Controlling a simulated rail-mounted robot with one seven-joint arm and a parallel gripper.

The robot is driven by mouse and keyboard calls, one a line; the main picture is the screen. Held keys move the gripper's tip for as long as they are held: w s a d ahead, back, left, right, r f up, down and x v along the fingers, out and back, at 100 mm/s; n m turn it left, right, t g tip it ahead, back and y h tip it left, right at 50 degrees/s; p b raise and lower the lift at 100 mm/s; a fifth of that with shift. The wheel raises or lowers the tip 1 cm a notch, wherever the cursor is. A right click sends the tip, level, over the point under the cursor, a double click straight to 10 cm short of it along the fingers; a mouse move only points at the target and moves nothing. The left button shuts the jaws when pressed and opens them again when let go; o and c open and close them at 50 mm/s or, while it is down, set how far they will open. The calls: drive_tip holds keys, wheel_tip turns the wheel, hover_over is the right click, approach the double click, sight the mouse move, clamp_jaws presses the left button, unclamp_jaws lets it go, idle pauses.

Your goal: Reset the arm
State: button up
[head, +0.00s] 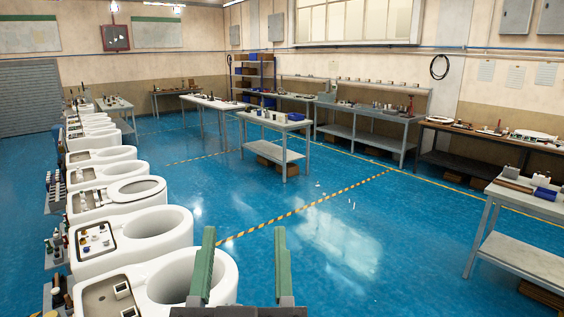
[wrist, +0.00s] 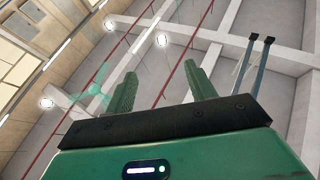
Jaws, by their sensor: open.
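My gripper (head: 241,268) shows at the bottom centre of the head view, with its two green fingers upright and well apart. It is open and nothing is between the fingers. In the wrist view the same two fingers (wrist: 163,92) point up toward the ceiling, with empty space between them. The left finger overlaps the rim of the nearest white toilet (head: 215,285) in the head view; I cannot tell how far apart they are in depth. The rest of my arm is hidden below the frame.
A row of white toilets (head: 155,222) runs along the left side, with small parts on several. Workbenches line the back and right, including a grey bench (head: 530,204) at the right edge and a small table (head: 276,121) mid-room. The blue floor (head: 345,240) ahead is mostly clear.

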drive_tip(key=s+d+r+t+h+p, duration=0.1)
drive_tip(key=s+d+r+t+p, duration=0.1)
drive_tip(key=s+d+r+p, duration=0.45)
wheel_tip(320, 180, up, 16)
drive_tip(key=a+p, duration=0.2)
drive_tip(key=p, duration=0.8)
drive_tip(key=shift+s+a+f+p, duration=0.2)
drive_tip(key=shift+s+f+p, duration=0.05)
drive_tip(key=shift+s+p, duration=0.15)
drive_tip(key=shift+f, duration=0.1)
